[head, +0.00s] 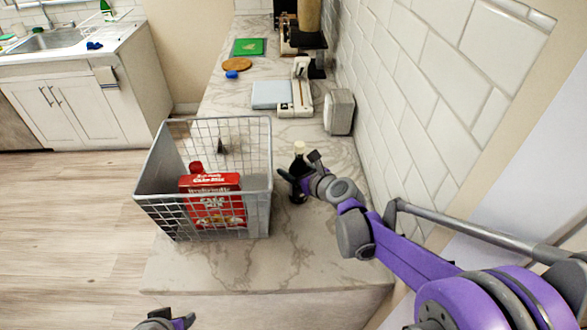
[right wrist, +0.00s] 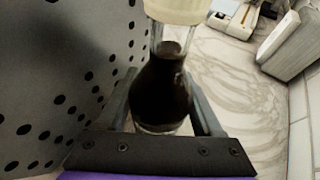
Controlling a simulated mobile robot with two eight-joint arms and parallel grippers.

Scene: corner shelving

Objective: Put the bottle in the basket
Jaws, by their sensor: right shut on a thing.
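The bottle (head: 299,165) has dark contents and a pale cap. It stands upright at the right side of the basket, over the marble counter. In the right wrist view the bottle (right wrist: 163,85) sits between the two fingers. My right gripper (head: 296,176) is shut on it. The wire basket (head: 258,130) stands on the counter to the left of the bottle and holds a red cake mix box (head: 213,200) and another red-topped item (head: 196,168). I cannot tell whether the bottle's base touches the counter. My left gripper (head: 172,322) shows only partly at the bottom edge.
The basket's perforated side (right wrist: 60,75) is close to the left of my right gripper. A tiled wall (head: 410,110) borders the counter on the right. A grey toaster-like box (head: 340,112) and a white scale (head: 297,90) stand farther back. The counter's front (head: 220,275) is clear.

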